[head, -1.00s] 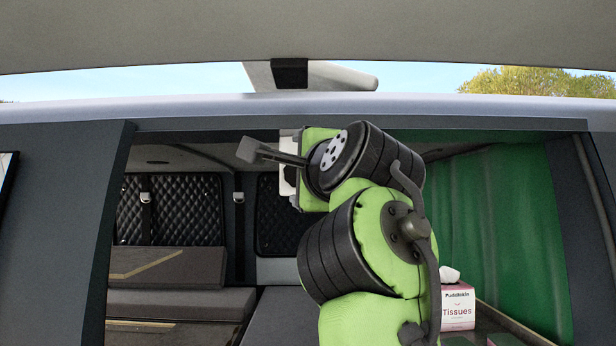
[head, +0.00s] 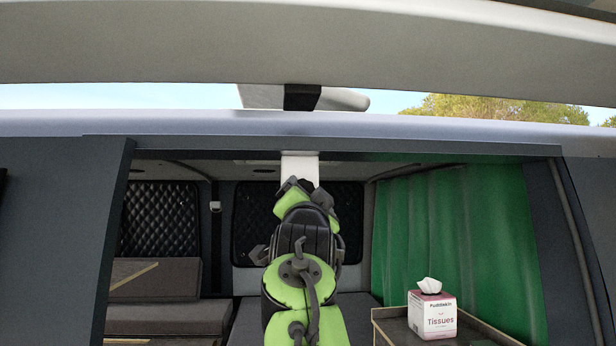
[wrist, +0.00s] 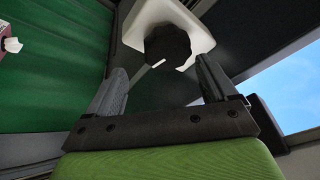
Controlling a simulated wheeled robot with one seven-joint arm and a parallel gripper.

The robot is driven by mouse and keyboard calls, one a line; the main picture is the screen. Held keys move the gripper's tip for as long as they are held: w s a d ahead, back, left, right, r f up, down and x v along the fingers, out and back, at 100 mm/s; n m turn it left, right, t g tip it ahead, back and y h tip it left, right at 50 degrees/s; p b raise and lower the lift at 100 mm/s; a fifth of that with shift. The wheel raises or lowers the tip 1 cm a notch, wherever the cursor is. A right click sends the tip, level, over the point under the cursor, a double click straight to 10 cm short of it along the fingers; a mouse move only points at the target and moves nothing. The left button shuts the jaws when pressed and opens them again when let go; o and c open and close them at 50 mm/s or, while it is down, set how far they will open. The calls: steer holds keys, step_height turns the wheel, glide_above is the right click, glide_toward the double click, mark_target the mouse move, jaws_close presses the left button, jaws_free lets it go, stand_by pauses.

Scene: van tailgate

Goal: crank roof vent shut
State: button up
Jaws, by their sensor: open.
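A black round knob (wrist: 168,46) with a white line on its face sits on a white housing (wrist: 180,14) in the wrist view. The housing also shows in the head view (head: 300,168) under the roof edge; the knob is hidden there behind my arm. My gripper (wrist: 161,72) is open and empty. Its fingers point at the knob, one on each side in the picture, with the knob just past the fingertips; I see no grip on it. A pale tilted panel (head: 350,100), seemingly the vent lid, stands above the roof.
The raised tailgate (head: 300,45) spans the top. The roof edge (head: 400,127) and side pillars frame the opening. A green curtain (head: 460,240) hangs right, with a tissue box (head: 432,315) on a counter below. Padded seats (head: 155,285) stand left.

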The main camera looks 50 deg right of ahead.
steer(key=w+d, duration=0.1)
steer(key=w+d+r+p, duration=0.1)
steer(key=w, duration=0.1)
steer(key=shift+w+r, duration=0.1)
steer(key=shift+w, duration=0.1)
steer(key=shift+s, duration=0.1)
steer(key=shift+a, duration=0.15)
steer(key=c, duration=1)
steer(key=shift+c, duration=0.2)
steer(key=shift+n, duration=0.3)
